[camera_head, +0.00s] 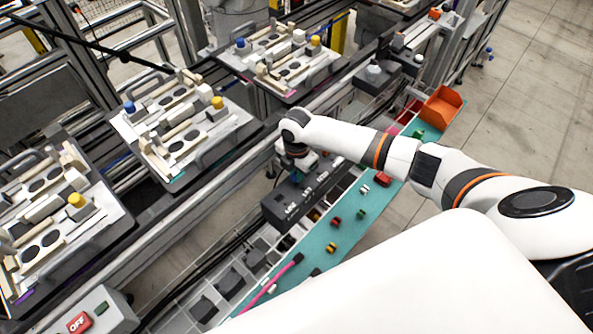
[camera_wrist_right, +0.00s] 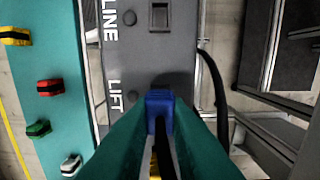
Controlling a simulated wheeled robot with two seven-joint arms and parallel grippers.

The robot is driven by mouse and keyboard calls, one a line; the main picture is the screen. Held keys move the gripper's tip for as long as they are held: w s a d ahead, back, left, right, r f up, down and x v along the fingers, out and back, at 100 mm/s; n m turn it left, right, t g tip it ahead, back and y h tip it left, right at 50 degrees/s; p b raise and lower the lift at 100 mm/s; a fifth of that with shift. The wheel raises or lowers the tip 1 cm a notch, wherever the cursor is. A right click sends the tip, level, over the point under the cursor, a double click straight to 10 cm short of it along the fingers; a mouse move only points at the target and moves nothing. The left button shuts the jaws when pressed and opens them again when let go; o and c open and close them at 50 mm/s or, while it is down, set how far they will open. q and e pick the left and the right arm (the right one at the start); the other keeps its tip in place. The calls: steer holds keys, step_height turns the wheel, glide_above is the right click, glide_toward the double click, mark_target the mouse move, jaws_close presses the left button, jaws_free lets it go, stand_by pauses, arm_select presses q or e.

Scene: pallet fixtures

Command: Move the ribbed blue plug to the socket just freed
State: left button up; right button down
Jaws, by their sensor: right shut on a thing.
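My right gripper (camera_wrist_right: 160,118) is shut on a blue plug (camera_wrist_right: 159,98) in the right wrist view. The plug shows end-on between the teal fingers; its ribs cannot be made out. It is over the dark grey socket panel (camera_wrist_right: 155,55), beside the LIFT label. Whether it touches the panel or sits in a socket cannot be told. A square socket (camera_wrist_right: 159,16) is farther up the panel by the LINE label, with no plug in it. In the head view the labelled panel box (camera_head: 285,207) is below my right wrist, and the plug is hidden. My left gripper is not in view.
A teal strip (camera_wrist_right: 55,110) holds several small coloured parts, including a red one (camera_wrist_right: 50,87). A black cable (camera_wrist_right: 218,90) runs by the panel's right side. Pallet fixtures (camera_head: 185,135) stand on the conveyor at left, and an orange bin (camera_head: 441,105) is at upper right.

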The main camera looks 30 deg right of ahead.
steer(key=shift+f+b, duration=0.3)
steer(key=shift+f, duration=0.15)
stand_by(0.3)
steer(key=c, duration=1.3)
jaws_free()
steer(key=shift+r, duration=0.1)
step_height(320, 180, up, 12)
steer(key=shift+f, duration=0.1)
